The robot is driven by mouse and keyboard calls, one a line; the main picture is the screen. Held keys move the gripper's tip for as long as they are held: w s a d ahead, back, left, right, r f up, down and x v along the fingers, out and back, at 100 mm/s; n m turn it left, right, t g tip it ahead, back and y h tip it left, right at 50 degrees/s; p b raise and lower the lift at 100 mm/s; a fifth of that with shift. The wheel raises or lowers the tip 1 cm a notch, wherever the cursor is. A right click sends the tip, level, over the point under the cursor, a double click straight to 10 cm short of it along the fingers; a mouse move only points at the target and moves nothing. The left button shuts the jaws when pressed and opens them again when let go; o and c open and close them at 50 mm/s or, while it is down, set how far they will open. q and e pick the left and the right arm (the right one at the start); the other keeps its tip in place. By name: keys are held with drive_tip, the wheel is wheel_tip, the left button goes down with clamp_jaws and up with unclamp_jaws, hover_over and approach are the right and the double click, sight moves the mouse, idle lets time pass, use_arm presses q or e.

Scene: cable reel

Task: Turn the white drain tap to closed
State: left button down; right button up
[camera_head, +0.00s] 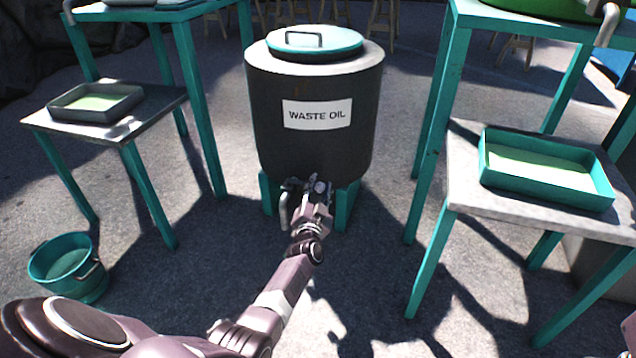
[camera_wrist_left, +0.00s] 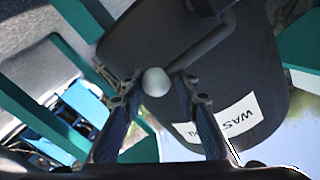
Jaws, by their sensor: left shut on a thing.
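In the left wrist view a round white knob (camera_wrist_left: 155,82) sits at the end of a dark grey bar (camera_wrist_left: 205,42). The bar runs along the dark waste oil drum (camera_head: 313,95). My left gripper (camera_head: 307,187) is at the drum's lower front, between its teal feet. Its fingers, also in the left wrist view (camera_wrist_left: 156,88), are shut on the white knob. A pale curved pipe (camera_head: 284,210) shows just left of the gripper in the head view. The gripper hides most of the tap there, so its exact turn is unclear. My right gripper is not in view.
A left stand holds a grey tray (camera_head: 136,107) on its low shelf, with a teal bucket (camera_head: 97,284) on the floor. At right, a teal tray (camera_head: 485,165) sits on a pale shelf (camera_head: 480,207). Teal table legs flank the drum. The floor before it is mostly clear.

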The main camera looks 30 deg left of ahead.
use_arm(q)
drive_tip(key=shift+a+n+y, duration=0.35)
drive_tip(key=shift+n+y, duration=0.05)
drive_tip(key=c, duration=2)
unclamp_jaws()
drive_tip(key=o, duration=0.5)
drive_tip(key=shift+f, duration=0.1)
drive_tip(key=shift+o, duration=0.2)
drive_tip(key=shift+d, duration=0.2)
drive_tip(key=shift+s+d, duration=0.35)
drive_tip(key=shift+s, duration=0.05)
drive_tip(key=shift+v, duration=3.1)
drive_tip(key=shift+s+a, duration=0.1)
drive_tip(key=shift+a, duration=0.05)
